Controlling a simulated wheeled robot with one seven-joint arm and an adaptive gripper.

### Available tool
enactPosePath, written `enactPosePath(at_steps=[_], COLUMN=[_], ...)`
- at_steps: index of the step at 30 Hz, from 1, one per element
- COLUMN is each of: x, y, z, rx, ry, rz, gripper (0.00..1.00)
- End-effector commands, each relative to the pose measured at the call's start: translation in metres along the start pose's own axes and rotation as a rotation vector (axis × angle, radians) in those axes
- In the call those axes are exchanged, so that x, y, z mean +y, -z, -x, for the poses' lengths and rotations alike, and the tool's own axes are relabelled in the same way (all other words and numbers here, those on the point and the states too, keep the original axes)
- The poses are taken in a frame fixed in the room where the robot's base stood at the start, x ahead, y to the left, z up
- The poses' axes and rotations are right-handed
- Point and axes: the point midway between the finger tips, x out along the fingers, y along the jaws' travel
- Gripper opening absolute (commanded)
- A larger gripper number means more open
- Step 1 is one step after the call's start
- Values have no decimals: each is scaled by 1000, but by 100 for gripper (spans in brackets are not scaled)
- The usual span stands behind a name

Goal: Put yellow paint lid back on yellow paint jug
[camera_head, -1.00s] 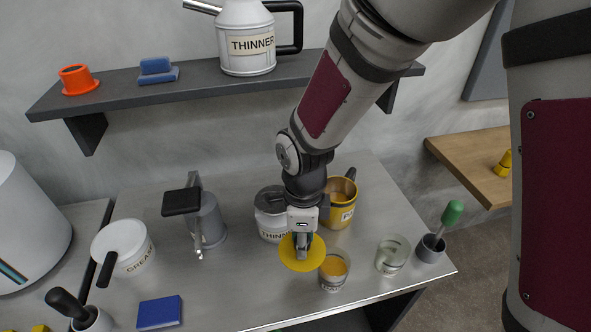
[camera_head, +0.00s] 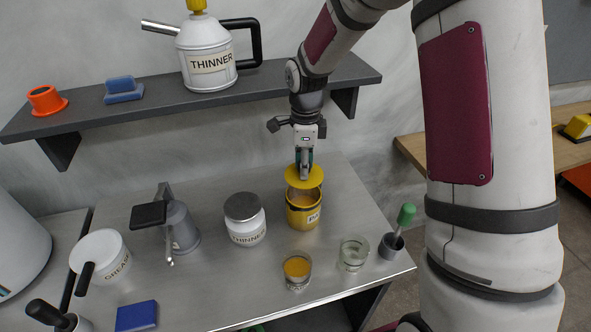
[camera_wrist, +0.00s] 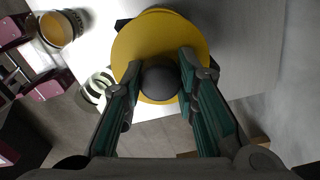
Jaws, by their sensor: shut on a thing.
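My gripper (camera_head: 304,170) is shut on the dark knob (camera_wrist: 162,80) of the yellow paint lid (camera_head: 304,180). In the wrist view the lid is a round yellow disc (camera_wrist: 150,42) between and beyond the fingers. The yellow paint jug (camera_head: 300,218) stands upright on the metal table, with a label on its front. The lid is over the back part of the jug's mouth, and the front of the opening with paint inside shows below it. I cannot tell whether lid and rim touch. In the wrist view the lid hides most of the jug.
A thinner jar (camera_head: 245,225) stands left of the jug. A glass of orange-yellow paint (camera_head: 297,270), a clear glass (camera_head: 353,254) and a cup with a green-handled tool (camera_head: 392,244) stand in front. The shelf (camera_head: 150,108) with a thinner can (camera_head: 208,62) is behind.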

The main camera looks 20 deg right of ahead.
Motion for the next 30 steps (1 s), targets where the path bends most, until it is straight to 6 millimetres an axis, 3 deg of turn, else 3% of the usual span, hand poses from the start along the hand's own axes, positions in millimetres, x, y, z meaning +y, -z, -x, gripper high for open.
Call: enactPosePath(at_steps=[9, 22, 30], x=[0, 0, 0], y=[0, -1, 0], z=[0, -38, -48], rx=[1, 0, 0], ry=[2, 0, 1], rz=[1, 2, 0], gripper=[0, 0, 0])
